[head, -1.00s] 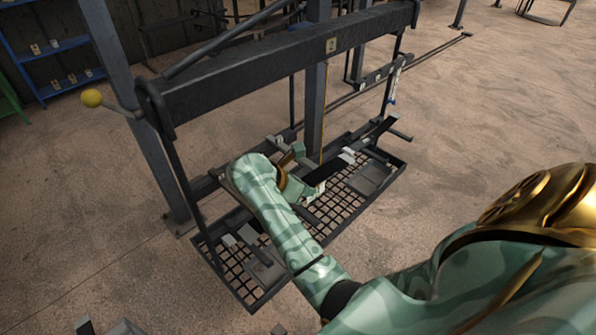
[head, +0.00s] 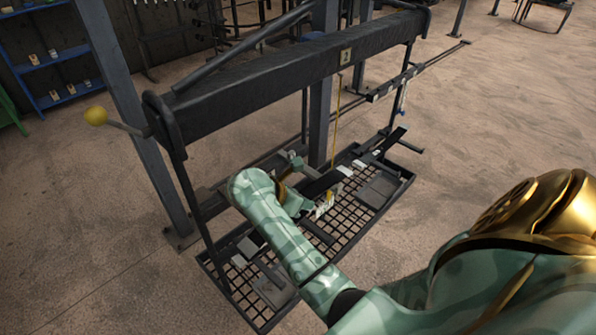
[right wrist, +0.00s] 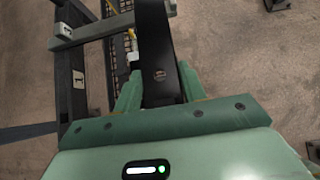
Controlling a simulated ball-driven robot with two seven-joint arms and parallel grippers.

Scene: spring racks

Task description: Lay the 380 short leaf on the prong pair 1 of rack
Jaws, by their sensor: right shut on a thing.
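My right gripper (right wrist: 158,88) is shut on a dark, flat leaf (right wrist: 158,45) with a small hole, which runs away from the fingers in the right wrist view. In the head view the same gripper (head: 297,193) is low over the mesh tray, and the dark leaf (head: 322,182) reaches to its right. A plate marked 1 (right wrist: 78,79) is on a dark upright left of the leaf. The leaf's size marking is not readable. My left gripper is not in view.
A thick dark beam (head: 270,72) with a plate marked 2 (head: 346,57) spans above the arm. A mesh tray (head: 345,215) with blocks lies below. Open floor (head: 500,110) lies right.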

